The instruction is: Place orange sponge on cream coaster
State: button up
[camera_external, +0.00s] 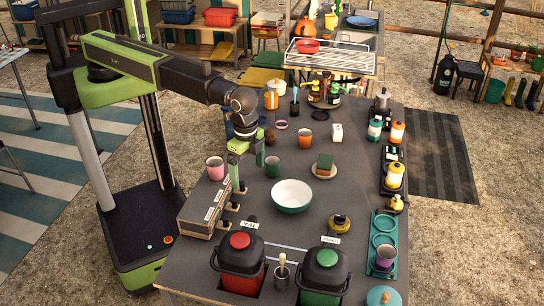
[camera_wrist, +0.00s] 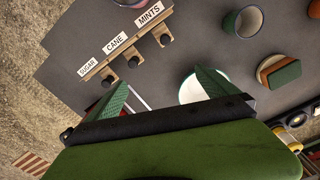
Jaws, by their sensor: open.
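The orange sponge (camera_external: 325,166), with a green top layer, sits on the round cream coaster (camera_external: 315,173) right of the middle of the table. In the wrist view, the sponge (camera_wrist: 284,75) and a bit of the pale coaster (camera_wrist: 264,66) show at the right edge. The sponge appears to rest on the coaster and hides most of it. My gripper (camera_external: 247,163) is over the left part of the table, left of the sponge and apart from it. In the wrist view, its green fingers (camera_wrist: 162,92) are spread wide with nothing between them.
A white bowl (camera_external: 292,195) stands below the coaster, a green mug (camera_external: 272,167) to its left and an orange mug (camera_external: 305,142) above it. A pink mug (camera_external: 215,168) and a labelled rack (camera_external: 208,212) are near my gripper. Two lidded bins (camera_external: 240,268) line the front.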

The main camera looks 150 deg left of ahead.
jog(key=shift+m, duration=0.9)
jog(key=s+d, duration=0.1)
jog(key=d, duration=0.3)
jog(key=s+d, duration=0.1)
jog(key=d, duration=0.2)
jog(key=s+d, duration=0.2)
jog(key=d, duration=0.2)
jog(key=shift+s+d, duration=0.1)
jog(key=shift+d, duration=0.2)
jog(key=s+d+m, duration=0.1)
jog(key=s+d, duration=0.3)
jog(key=d, duration=0.3)
jog(key=s+d+m, duration=0.2)
jog(key=s+d, duration=0.1)
jog(key=d, duration=0.5)
jog(key=shift+s+d, duration=0.25)
jog(key=shift+s, duration=0.1)
jog(key=shift+f+b, duration=0.45)
jog(key=shift+b, duration=0.05)
